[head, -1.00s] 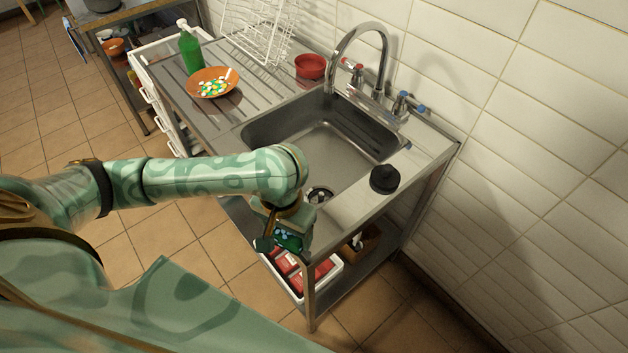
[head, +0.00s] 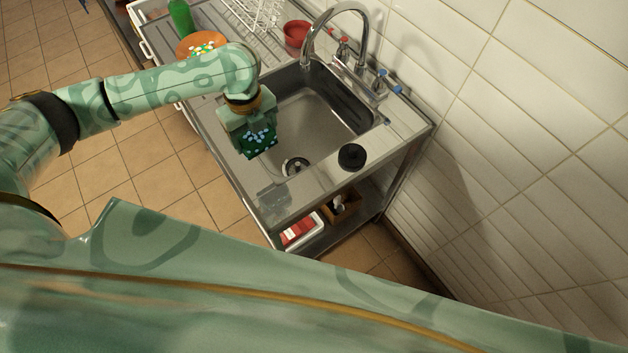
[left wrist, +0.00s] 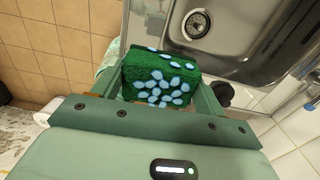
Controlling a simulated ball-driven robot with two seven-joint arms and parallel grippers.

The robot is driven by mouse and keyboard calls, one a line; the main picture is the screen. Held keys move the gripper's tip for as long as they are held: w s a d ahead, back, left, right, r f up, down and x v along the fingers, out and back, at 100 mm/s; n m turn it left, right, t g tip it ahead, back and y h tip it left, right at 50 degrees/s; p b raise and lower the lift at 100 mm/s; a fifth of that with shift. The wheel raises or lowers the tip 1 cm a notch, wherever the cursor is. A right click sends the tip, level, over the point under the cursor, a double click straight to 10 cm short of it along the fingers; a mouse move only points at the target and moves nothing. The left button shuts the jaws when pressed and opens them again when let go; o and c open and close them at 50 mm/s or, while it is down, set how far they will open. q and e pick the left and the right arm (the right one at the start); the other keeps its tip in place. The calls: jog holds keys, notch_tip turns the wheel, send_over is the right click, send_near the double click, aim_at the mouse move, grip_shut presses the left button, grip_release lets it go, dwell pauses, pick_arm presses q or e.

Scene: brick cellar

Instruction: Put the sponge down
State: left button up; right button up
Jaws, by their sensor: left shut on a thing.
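The sponge (head: 259,142) is dark green with light blue spots. It also shows large in the left wrist view (left wrist: 160,78). My left gripper (head: 255,146) is shut on it and holds it over the left front edge of the sink unit, beside the basin. In the left wrist view, the sponge sits between the fingers, with the basin and its drain beyond it. I cannot tell how high it is above the steel rim. My right gripper is not in view.
The steel sink (head: 322,108) has a tap (head: 335,22) at its back. A black round object (head: 352,157) stands on the right front rim. An orange plate (head: 201,45), a green bottle (head: 180,17) and a red bowl (head: 297,34) stand on the drainer.

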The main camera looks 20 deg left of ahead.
pick_arm(q)
jog(key=d+f, duration=0.4)
jog(key=d, duration=0.4)
jog(key=b, duration=0.2)
send_near(314, 187)
jog(key=shift+a+f, duration=0.65)
jog(key=shift+a, duration=0.1)
jog(key=shift+d+f+b, duration=0.35)
jog(key=shift+d+f, duration=0.3)
jog(key=shift+f, duration=0.15)
notch_tip(314, 187, down, 3)
jog(key=shift+d+f+b, duration=0.1)
jog(key=shift+f+b, duration=0.1)
jog(key=shift+b, duration=0.45)
jog(key=shift+r, duration=0.1)
jog(key=o, duration=0.9)
